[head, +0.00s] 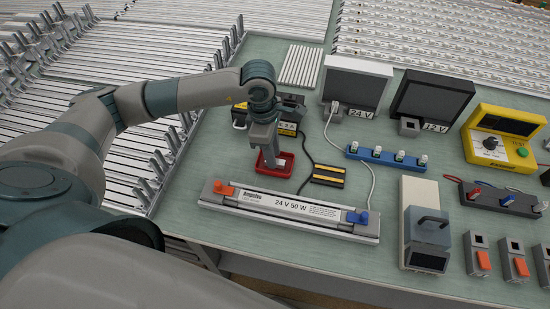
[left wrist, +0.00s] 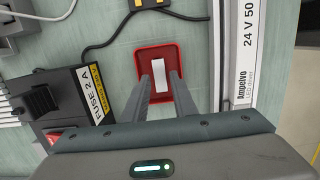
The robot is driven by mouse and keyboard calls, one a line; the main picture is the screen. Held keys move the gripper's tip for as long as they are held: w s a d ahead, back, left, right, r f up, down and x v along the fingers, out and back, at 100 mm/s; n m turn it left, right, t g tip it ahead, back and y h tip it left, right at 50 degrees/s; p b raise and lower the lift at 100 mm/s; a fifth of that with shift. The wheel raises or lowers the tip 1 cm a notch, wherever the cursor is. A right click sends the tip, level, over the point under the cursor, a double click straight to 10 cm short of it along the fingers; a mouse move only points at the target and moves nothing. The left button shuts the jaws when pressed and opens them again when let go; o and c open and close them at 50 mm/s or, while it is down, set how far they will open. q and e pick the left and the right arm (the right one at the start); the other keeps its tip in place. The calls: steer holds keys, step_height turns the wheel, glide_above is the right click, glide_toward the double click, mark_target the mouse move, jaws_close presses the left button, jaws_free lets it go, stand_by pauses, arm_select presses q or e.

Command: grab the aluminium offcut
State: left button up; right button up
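The aluminium offcut is a short pale strip (left wrist: 157,75) lying in a small red tray (left wrist: 145,53) in the left wrist view. The tray also shows in the head view (head: 287,172), below my left gripper (head: 270,163), which hides part of it. In the left wrist view my left gripper (left wrist: 160,78) reaches over the tray with its two fingers apart, nothing held between them. The strip appears between the fingertips; I cannot tell how far above it they are. My right gripper is not in view.
A 24 V 50 W light bar (head: 290,207) with orange and blue clamps lies in front of the tray. A black fuse box (left wrist: 85,97) stands close beside it. A black cable (head: 308,157) runs nearby. A blue socket strip (head: 386,157) and panels stand right and behind.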

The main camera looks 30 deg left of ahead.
arm_select(q)
steer(key=shift+d+f, duration=0.15)
steer(key=shift+f, duration=0.7)
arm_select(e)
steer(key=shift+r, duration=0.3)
arm_select(q)
steer(key=shift+c, duration=0.3)
jaws_close()
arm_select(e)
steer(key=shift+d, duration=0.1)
arm_select(q)
steer(key=shift+r, duration=0.1)
